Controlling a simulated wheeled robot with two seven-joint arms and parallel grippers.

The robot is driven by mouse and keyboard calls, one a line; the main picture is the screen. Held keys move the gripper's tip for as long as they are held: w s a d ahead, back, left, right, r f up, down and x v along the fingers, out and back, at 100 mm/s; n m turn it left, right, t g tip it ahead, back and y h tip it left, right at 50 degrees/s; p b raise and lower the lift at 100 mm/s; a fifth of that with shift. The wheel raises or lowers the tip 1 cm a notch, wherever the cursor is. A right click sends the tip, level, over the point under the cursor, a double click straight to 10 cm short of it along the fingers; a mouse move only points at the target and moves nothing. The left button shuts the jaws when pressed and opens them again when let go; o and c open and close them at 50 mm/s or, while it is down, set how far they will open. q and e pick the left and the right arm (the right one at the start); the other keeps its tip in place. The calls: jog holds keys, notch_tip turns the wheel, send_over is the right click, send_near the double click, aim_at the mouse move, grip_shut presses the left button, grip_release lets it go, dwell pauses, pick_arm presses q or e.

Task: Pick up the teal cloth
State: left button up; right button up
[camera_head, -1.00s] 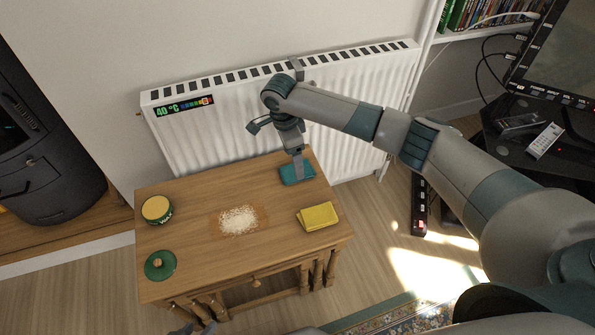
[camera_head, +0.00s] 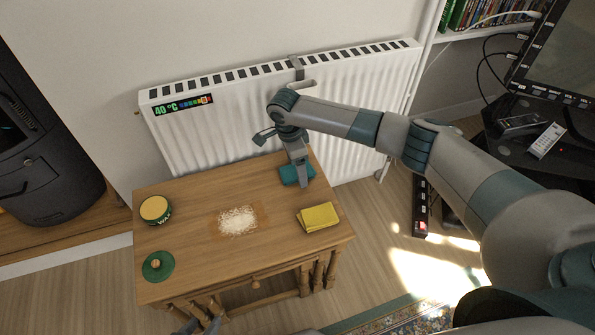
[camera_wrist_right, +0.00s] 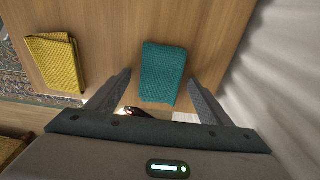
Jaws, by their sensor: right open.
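The teal cloth (camera_head: 290,175) lies folded at the back right corner of the wooden table. My right gripper (camera_head: 303,184) reaches down over it and partly hides it in the head view. In the right wrist view the cloth (camera_wrist_right: 163,72) lies between the two spread fingers of my right gripper (camera_wrist_right: 160,77), with a gap to each finger. The gripper is open and holds nothing. Grey parts at the bottom edge of the head view look like my left gripper (camera_head: 195,327); they are cut off, and their opening cannot be made out.
A yellow cloth (camera_head: 318,217) lies near the table's (camera_head: 200,265) right edge. A wax tin (camera_head: 156,209), a green lid (camera_head: 158,266) and a patch of pale flakes (camera_head: 238,221) are further left. A white radiator (camera_head: 345,110) stands close behind the table.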

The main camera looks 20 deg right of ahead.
pick_arm(q)
jog(key=shift+f, duration=0.1)
jog(key=shift+a+f, duration=0.1)
jog(key=shift+f, duration=0.05)
pick_arm(e)
jog(key=c, duration=1.1)
